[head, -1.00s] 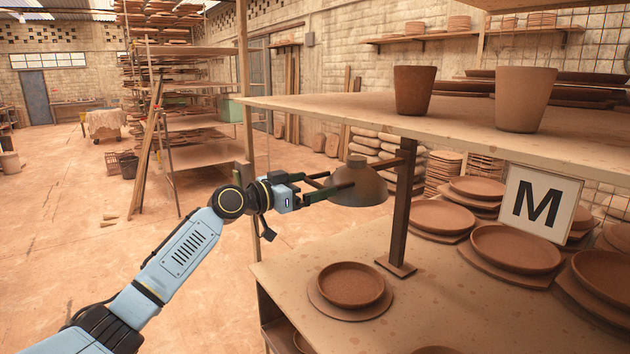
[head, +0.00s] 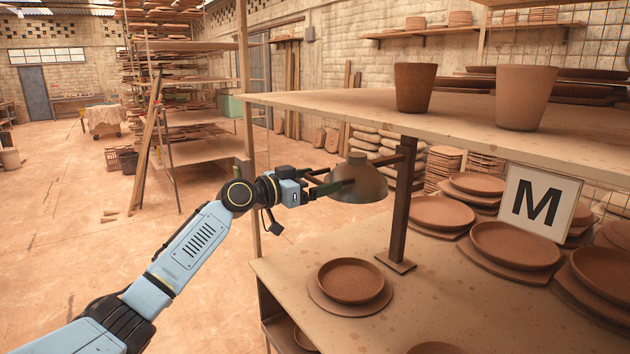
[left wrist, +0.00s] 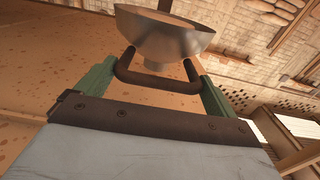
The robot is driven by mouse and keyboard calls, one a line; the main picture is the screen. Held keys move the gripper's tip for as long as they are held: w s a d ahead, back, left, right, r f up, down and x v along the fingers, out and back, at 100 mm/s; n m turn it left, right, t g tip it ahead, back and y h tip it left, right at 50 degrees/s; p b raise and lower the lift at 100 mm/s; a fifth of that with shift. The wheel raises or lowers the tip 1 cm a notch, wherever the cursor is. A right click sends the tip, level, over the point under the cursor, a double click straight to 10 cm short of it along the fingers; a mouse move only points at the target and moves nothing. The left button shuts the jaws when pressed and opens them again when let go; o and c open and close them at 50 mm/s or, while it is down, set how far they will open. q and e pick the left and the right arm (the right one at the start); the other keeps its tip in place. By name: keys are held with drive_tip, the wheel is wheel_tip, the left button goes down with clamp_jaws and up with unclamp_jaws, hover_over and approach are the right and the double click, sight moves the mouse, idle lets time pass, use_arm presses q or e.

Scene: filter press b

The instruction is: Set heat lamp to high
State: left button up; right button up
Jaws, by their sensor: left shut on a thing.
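The heat lamp (head: 362,184) is a dark brown dome shade with a small cap on top. It is held on the upper part of a dark stand (head: 404,205) on the lower shelf. My left gripper (head: 338,186) reaches it from the left, with its green fingers at the lamp's near side. In the left wrist view, the lamp's shade (left wrist: 165,38) is just beyond the dark fingertips. My left gripper (left wrist: 165,78) is shut on the lamp's short neck there. The lamp's setting cannot be read. My right gripper is not in view.
The upper shelf board (head: 370,108) with two clay pots runs just above the lamp. A clay plate (head: 350,281) lies below it on the lower shelf (head: 440,297). A white sign marked M (head: 540,203) and stacked plates stand to the right. The floor at left is open.

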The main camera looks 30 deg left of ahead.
use_arm(q)
wheel_tip(320, 180, up, 9)
drive_tip(key=p, duration=0.3)
drive_tip(key=shift+p, duration=0.3)
drive_tip(key=shift+a+r, duration=0.1)
drive_tip(key=shift+r, duration=0.55)
drive_tip(key=o, duration=1)
drive_tip(key=shift+o, duration=0.2)
drive_tip(key=shift+f, duration=0.15)
drive_tip(key=shift+f, duration=0.1)
drive_tip(key=shift+s+f, duration=0.1)
drive_tip(key=shift+s, duration=0.15)
drive_tip(key=b+v, duration=0.4)
drive_tip(key=v, duration=0.9)
